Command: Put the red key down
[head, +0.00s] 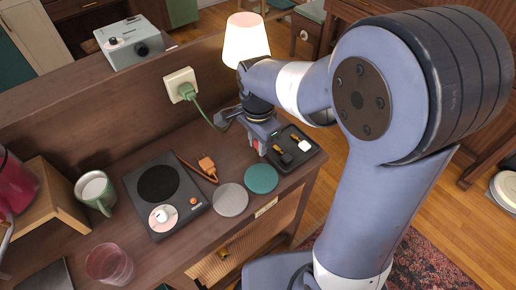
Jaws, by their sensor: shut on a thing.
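My gripper (260,138) points down over the right end of the wooden sideboard (215,150). It is shut on a small red thing, the red key (256,144), of which only a little shows between and beside the fingers. The gripper is at the left edge of a black tray (306,163). In the tray lie a black key (283,156) and a white key (304,145), each with a brass-coloured part. I cannot tell whether the red key touches the tray or the sideboard.
A teal coaster (261,179) and a grey coaster (231,200) lie in front of the gripper. An orange plug (207,166) with its cord lies to the left, beside a black hot plate (140,184). A lit lamp (246,40) and a green cord (203,109) are behind.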

